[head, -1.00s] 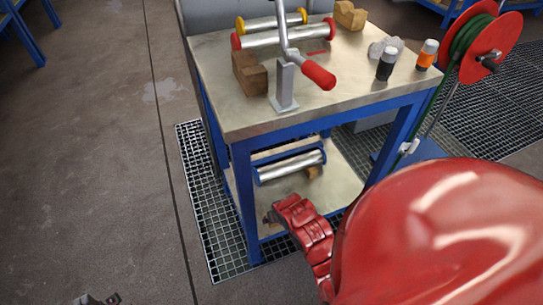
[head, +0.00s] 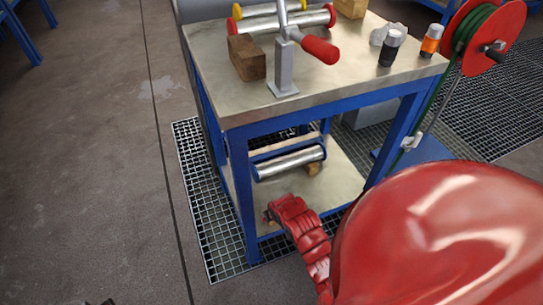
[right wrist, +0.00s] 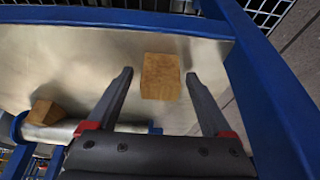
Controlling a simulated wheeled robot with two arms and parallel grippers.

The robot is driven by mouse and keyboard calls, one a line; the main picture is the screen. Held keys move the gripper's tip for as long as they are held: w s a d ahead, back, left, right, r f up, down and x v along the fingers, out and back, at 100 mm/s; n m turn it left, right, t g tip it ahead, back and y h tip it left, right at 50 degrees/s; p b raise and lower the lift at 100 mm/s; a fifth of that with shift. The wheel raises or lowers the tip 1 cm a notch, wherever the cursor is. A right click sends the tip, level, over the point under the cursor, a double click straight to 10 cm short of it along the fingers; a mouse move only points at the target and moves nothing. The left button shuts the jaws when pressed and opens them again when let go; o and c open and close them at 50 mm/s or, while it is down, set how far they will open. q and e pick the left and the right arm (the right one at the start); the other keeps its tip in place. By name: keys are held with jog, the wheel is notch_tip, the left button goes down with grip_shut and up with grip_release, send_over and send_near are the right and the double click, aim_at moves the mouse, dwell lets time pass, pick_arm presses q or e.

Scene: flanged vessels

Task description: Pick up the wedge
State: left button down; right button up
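A light-brown wooden block, which looks like the wedge (right wrist: 160,76), lies on the metal lower shelf in the right wrist view. My right gripper (right wrist: 159,73) is open, with one dark finger on each side of this block and a gap on both sides. Its height above the shelf is hard to judge. In the head view my red right arm reaches in at the lower shelf (head: 345,180), and its fingers cannot be made out. A wooden piece (head: 313,168) shows beside the roller there; I cannot tell if it is the same block. Only a dark tip of my left gripper (head: 100,302) shows.
A second wooden block (right wrist: 45,112) sits by the roller (right wrist: 60,132). Blue table legs and rails (right wrist: 265,80) border the shelf closely. The tabletop (head: 340,75) holds a crank stand (head: 285,70), a wooden block (head: 247,58), rollers and bottles (head: 389,50).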

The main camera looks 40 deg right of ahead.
grip_shut()
jog(key=shift+r, duration=0.1)
